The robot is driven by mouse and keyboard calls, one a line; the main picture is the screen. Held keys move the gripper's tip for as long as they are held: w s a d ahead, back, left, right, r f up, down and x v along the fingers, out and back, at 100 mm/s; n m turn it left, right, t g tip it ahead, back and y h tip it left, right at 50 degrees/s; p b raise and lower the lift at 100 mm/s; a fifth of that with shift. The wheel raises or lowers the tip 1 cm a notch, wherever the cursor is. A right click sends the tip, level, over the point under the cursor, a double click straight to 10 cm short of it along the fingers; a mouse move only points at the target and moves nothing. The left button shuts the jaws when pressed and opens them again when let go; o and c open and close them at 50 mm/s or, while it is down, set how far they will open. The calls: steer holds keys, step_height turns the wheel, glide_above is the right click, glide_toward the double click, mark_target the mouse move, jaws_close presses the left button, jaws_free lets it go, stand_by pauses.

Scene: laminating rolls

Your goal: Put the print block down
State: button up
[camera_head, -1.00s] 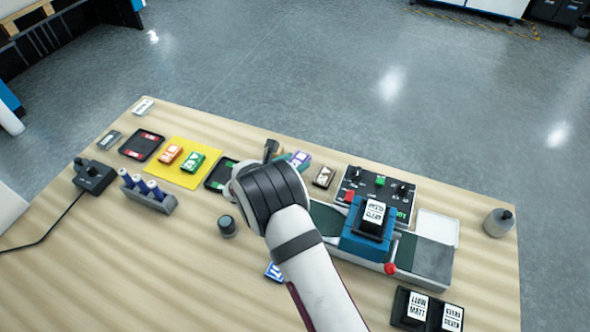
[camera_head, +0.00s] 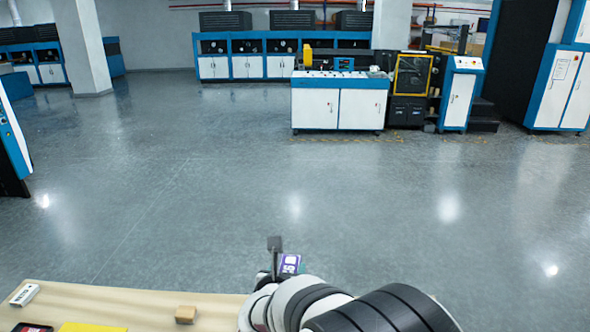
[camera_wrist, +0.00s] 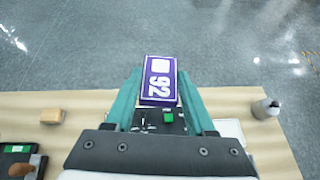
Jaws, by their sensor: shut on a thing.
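The print block is purple with white markings. In the wrist view the print block (camera_wrist: 158,78) sits between the two teal fingers of my gripper (camera_wrist: 160,90), which is shut on it. In the head view the block (camera_head: 291,263) shows beside a dark finger of my gripper (camera_head: 275,258), at the lower middle. The block is held up above the table, near its far edge, and the floor shows behind it. My arm hides much of the table on the right of the head view.
The wrist view shows a control panel (camera_wrist: 146,122) below the held block and a grey bottle (camera_wrist: 265,108) at right.

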steer(key=s+d+r+n+y, duration=0.1)
steer(key=s+d+r, duration=1)
steer(key=d, duration=0.1)
steer(key=shift+s+d+r, duration=0.25)
steer(key=shift+s+r, duration=0.05)
steer(key=w+a+f, duration=0.1)
steer(key=a+f, duration=0.4)
steer(key=a, duration=0.4)
steer(key=a+f, duration=0.5)
steer(key=a, duration=0.4)
steer(key=s+a+f, duration=0.6)
steer(key=s, duration=0.1)
steer(key=s+a+f, duration=0.6)
steer(key=a, duration=0.1)
steer(key=s+a+f, duration=0.6)
steer(key=s+f, duration=0.1)
steer(key=shift+s+a+f, duration=0.1)
steer(key=shift+s+a, duration=0.15)
steer(key=shift+s, duration=0.1)
steer(key=shift+s+a+f, duration=0.1)
steer(key=shift+f, duration=1)
steer(key=shift+s+a+f, duration=0.1)
steer(key=shift+f, duration=0.95)
